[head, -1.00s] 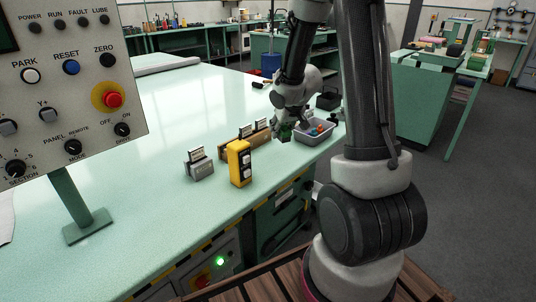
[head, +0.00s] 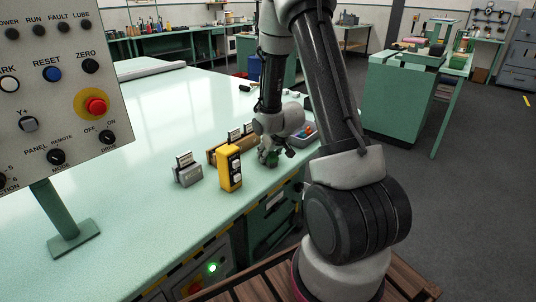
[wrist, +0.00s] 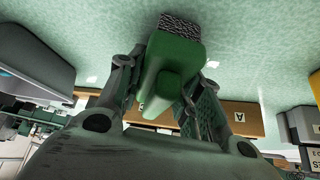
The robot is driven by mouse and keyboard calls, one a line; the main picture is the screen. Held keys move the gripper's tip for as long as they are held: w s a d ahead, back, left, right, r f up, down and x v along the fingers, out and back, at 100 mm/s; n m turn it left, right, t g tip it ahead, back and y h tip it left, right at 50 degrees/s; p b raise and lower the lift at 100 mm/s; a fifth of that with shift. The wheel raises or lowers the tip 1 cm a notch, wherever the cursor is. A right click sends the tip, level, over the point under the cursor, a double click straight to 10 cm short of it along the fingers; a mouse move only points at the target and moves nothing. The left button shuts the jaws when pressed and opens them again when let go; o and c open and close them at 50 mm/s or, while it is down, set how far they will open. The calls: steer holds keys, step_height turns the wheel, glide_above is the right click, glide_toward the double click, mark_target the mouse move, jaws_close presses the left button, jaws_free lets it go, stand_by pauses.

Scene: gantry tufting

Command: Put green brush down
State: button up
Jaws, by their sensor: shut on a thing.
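The green brush (wrist: 180,58) is in the wrist view, a green block with a handle and dark grey bristles at its far end. My gripper (wrist: 165,92) is shut on it, with one finger on each side of the handle. In the head view my gripper (head: 268,157) is low over the pale green table (head: 150,205), just right of the yellow control box (head: 229,168). The brush is small and partly hidden there. I cannot tell whether its bristles touch the table.
A wooden rack (head: 217,155) with labelled cards stands behind the yellow box, and a grey card holder (head: 187,171) to its left. A grey bin (head: 306,137) with coloured things is right of my gripper. The control panel (head: 62,85) stands at left. The table's left middle is clear.

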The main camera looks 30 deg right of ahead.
steer(key=shift+f, duration=0.2)
steer(key=o, duration=1)
steer(key=shift+r, duration=0.1)
